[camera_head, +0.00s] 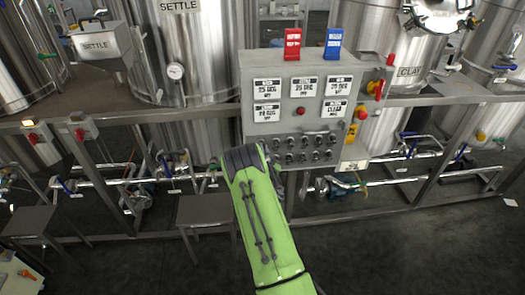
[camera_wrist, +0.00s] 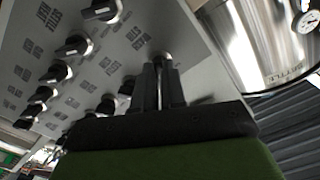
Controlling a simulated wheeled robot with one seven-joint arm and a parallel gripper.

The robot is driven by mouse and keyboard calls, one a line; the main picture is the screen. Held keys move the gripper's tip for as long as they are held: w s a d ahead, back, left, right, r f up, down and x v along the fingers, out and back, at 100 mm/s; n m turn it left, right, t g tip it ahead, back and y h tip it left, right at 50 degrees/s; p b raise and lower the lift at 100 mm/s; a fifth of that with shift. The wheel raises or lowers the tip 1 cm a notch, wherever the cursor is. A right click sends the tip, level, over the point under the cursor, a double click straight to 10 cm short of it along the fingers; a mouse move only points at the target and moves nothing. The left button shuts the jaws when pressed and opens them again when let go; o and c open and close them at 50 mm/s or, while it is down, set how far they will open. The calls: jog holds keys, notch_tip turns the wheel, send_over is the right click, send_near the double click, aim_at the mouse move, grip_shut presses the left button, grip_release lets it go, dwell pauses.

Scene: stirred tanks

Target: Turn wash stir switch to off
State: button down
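The grey control panel (camera_head: 305,112) stands in the middle of the head view, with rows of small dark rotary switches (camera_head: 303,157) along its lower part. In the wrist view several black knobs with white pointer marks, one of them a rotary switch (camera_wrist: 73,46), sit on the panel face beside printed labels too small to read. I cannot tell which is the wash stir switch. My gripper (camera_wrist: 163,72) has its two dark fingers close together at the panel's lower right edge. A shiny metal piece shows at the fingertips; whether it is held is unclear. In the head view my arm hides the gripper.
Red and blue signs (camera_head: 293,44) stand on the panel, and red and yellow emergency buttons (camera_head: 375,88) are to its right. Steel tanks (camera_head: 186,60) stand behind a frame rail with pipes below. A small steel table (camera_head: 205,209) is left of my arm.

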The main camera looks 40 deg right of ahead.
dwell(0.4)
jog(key=n+b, duration=0.5)
jog(key=n, duration=0.6)
jog(key=shift+n, duration=0.4)
dwell(0.4)
jog(key=c, duration=1.2)
grip_release()
